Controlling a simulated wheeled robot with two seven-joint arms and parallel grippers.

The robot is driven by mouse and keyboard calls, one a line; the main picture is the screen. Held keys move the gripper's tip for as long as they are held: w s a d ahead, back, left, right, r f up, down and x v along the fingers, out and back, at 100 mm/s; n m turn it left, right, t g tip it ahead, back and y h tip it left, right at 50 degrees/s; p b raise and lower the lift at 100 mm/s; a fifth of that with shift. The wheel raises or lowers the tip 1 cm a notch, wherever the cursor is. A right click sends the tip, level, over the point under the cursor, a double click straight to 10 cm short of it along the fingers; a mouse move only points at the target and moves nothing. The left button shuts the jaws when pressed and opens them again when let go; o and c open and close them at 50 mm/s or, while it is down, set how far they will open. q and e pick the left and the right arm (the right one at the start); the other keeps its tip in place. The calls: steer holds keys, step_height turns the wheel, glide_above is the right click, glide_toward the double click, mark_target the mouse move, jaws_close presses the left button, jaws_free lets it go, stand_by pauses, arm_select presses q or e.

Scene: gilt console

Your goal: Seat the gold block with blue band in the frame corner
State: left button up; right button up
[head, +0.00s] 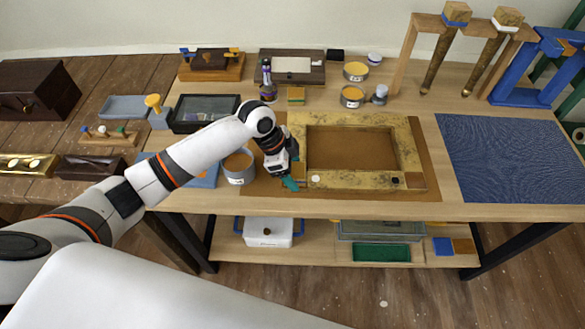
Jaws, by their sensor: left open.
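The gilt frame (412,150) lies flat on a brown mat on the table, with mottled gold sides around a brown inside. My left gripper (290,183) is open at the frame's near left corner, with teal fingertips low beside it. The gripper and wrist hide part of that corner and of the frame's left side. A small gold block (296,95) with a bluish band stands behind the frame's far left corner, apart from the gripper. Whether anything is between the fingers is too small to tell. My right gripper is out of view.
A tin (239,168) stands just left of my wrist. Open tins (352,97) stand behind the frame. A wooden rack (405,55) holding tools with square heads, one blue-banded, stands at the back right. A blue mat (510,155) lies clear on the right.

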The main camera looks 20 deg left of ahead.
arm_select(q)
steer(key=v, duration=1.1)
steer(key=shift+a+r+b, duration=0.2)
steer(key=shift+r+b, duration=0.05)
steer(key=shift+b, duration=0.2)
steer(key=shift+s, duration=0.1)
